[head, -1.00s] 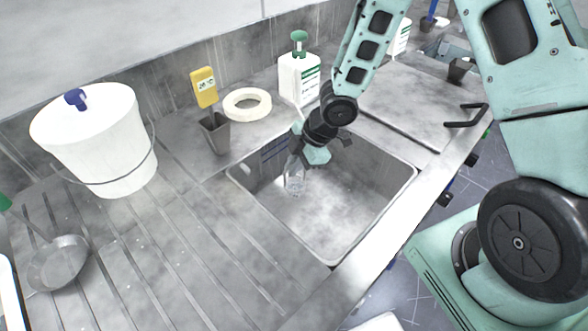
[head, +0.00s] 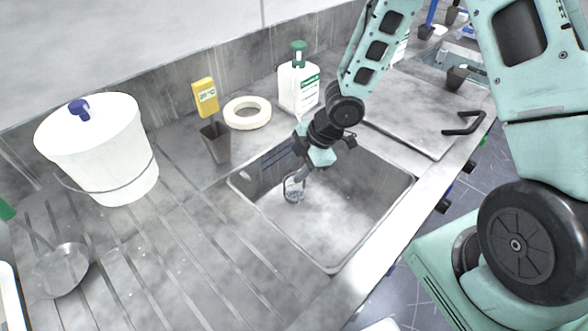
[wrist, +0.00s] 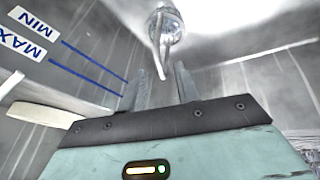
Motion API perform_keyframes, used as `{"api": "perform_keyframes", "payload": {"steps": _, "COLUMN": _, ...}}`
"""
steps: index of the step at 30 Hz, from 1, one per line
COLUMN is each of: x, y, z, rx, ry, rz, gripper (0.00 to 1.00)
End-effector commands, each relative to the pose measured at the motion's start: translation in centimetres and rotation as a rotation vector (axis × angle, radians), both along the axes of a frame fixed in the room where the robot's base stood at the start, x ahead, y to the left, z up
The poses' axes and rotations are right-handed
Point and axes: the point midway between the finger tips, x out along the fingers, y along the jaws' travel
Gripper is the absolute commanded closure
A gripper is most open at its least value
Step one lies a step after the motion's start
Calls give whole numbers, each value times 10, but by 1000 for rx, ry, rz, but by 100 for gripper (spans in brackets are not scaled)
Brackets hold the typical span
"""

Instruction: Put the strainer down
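The strainer (head: 293,196) is a small shiny metal basket low in the steel sink (head: 345,235), toward its left side. In the wrist view the strainer (wrist: 165,24) is at the top centre, with a thin stem pointing toward my gripper (wrist: 160,78). The two fingers stand apart, one on each side of the stem's end, with gaps visible. My gripper (head: 294,180) points down into the sink just above the strainer. Whether the strainer's underside rests fully on the sink floor cannot be told.
A white lidded bucket (head: 105,155) and a pan-like utensil (head: 62,270) stand on the ribbed drainboard. Behind the sink are a grey cup (head: 216,145), a cream ring (head: 247,112) and a pump bottle (head: 298,88).

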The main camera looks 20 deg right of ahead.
Motion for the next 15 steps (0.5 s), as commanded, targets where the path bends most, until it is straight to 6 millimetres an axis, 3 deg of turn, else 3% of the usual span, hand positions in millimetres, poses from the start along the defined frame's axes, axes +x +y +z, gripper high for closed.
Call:
{"api": "perform_keyframes", "payload": {"steps": 1, "x": -1, "y": -6, "z": 18, "rx": 0, "ry": -3, "rz": -4, "gripper": 68}}
{"api": "perform_keyframes", "payload": {"steps": 6, "x": -8, "y": -20, "z": 53, "rx": 0, "ry": -1, "rz": -3, "gripper": 68}}
{"api": "perform_keyframes", "payload": {"steps": 15, "x": -16, "y": -35, "z": 84, "rx": 0, "ry": -1, "rz": 0, "gripper": 68}}
